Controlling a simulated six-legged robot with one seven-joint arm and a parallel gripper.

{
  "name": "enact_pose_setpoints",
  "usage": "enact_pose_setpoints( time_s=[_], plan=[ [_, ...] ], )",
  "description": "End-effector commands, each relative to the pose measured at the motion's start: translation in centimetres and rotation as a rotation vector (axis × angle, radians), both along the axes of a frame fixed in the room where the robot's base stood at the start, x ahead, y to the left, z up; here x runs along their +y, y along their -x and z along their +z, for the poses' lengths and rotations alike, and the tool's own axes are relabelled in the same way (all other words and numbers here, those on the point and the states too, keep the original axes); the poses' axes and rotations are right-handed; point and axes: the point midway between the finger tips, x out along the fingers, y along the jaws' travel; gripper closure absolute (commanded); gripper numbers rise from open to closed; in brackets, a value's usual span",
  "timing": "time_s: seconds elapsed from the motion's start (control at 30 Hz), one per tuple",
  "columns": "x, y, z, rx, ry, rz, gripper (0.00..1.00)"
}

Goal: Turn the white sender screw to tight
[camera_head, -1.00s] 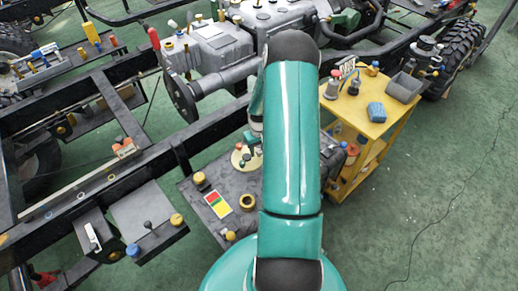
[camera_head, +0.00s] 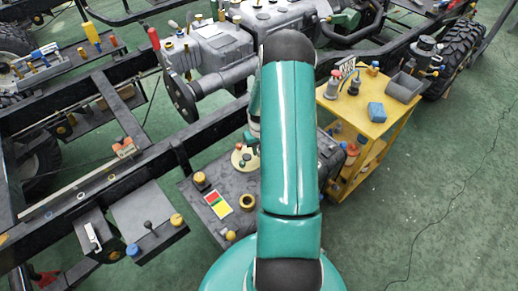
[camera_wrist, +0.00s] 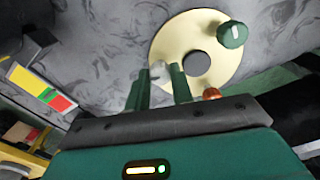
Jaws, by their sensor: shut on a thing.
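The white sender screw (camera_wrist: 158,71) shows in the wrist view as a small pale head near the edge of a round cream sender plate (camera_wrist: 163,48). My gripper (camera_wrist: 161,80) has its two green fingers on either side of the screw and is shut on it. The plate has a grey centre, a green knob (camera_wrist: 232,34) and an orange-red knob (camera_wrist: 211,93). In the head view the plate (camera_head: 238,158) is partly seen left of my arm. My arm hides the screw and most of my gripper there.
A red, yellow and green card (camera_head: 216,203) and a yellow-capped knob (camera_head: 200,178) sit on the dark tank beside the plate. Black frame rails (camera_head: 140,165) run behind. A yellow cart (camera_head: 365,118) stands to the right, with free green floor beyond it.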

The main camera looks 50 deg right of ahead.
Motion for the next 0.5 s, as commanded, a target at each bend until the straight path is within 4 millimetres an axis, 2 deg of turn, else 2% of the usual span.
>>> enact_pose_setpoints(
  time_s=[0.5],
  plan=[
    [-0.02, -0.1, 0.08, -0.001, 0.002, -0.432, 1.0]
  ],
)
